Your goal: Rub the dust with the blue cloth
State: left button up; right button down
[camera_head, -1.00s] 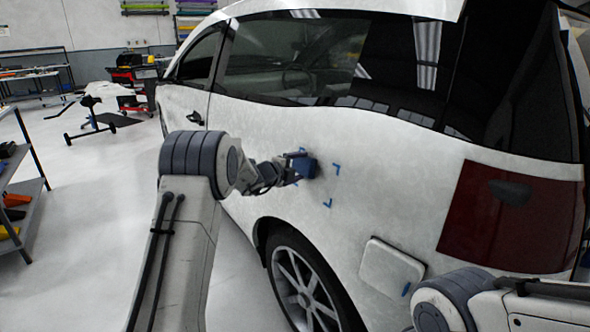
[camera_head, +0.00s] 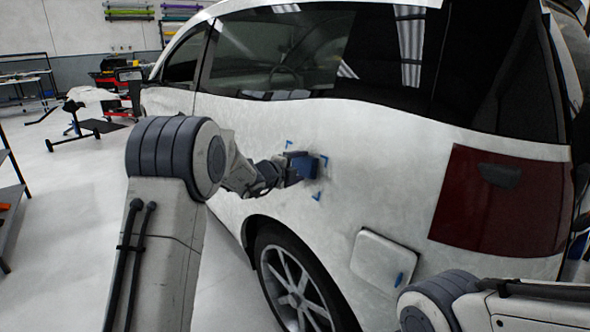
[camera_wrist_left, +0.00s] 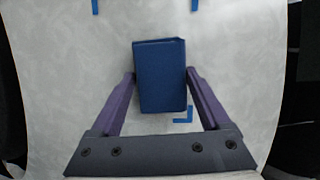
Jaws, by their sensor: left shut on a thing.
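The blue cloth (camera_head: 301,167) looks like a small blue block. My left gripper (camera_head: 290,168) is shut on it and holds it at the side of the white car (camera_head: 400,145). In the left wrist view the blue cloth (camera_wrist_left: 160,77) sits between both fingers of the left gripper (camera_wrist_left: 160,85), in front of the pale panel. Blue corner marks (camera_head: 318,196) on the panel surround the spot. I cannot tell whether the cloth touches the panel. No distinct dust patch can be made out; the panel looks mottled. My right arm shows at the lower right, its gripper out of view.
The rear wheel (camera_head: 297,283) is below the marks and a fuel flap (camera_head: 383,260) is to the lower right. A red tail light (camera_head: 503,205) is further right. A shelf (camera_head: 10,205) stands at the left edge, with open floor beside it.

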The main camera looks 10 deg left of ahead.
aim_at(313, 172)
pick_arm(q)
jog(key=shift+s+d+b, duration=0.5)
jog(key=shift+s+d, duration=0.15)
jog(key=shift+d, duration=0.2)
jog(key=shift+s+d+f+b, duration=0.15)
jog(key=shift+s+d+b, duration=0.5)
jog(key=shift+d+b, duration=0.35)
jog(key=shift+s+d+b, duration=0.3)
jog(key=shift+d+b, duration=0.05)
jog(key=shift+d, duration=0.25)
jog(key=shift+s, duration=0.15)
jog(key=shift+s+a+r+p, duration=0.25)
jog(key=shift+s+a, duration=0.35)
jog(key=shift+s, duration=0.15)
jog(key=shift+s+a+r+p, duration=0.1)
jog(key=shift+s+a+r, duration=0.2)
jog(key=shift+s+a, duration=0.35)
jog(key=shift+s+a+r+p, duration=0.25)
jog(key=shift+s+a, duration=0.25)
jog(key=shift+s, duration=0.35)
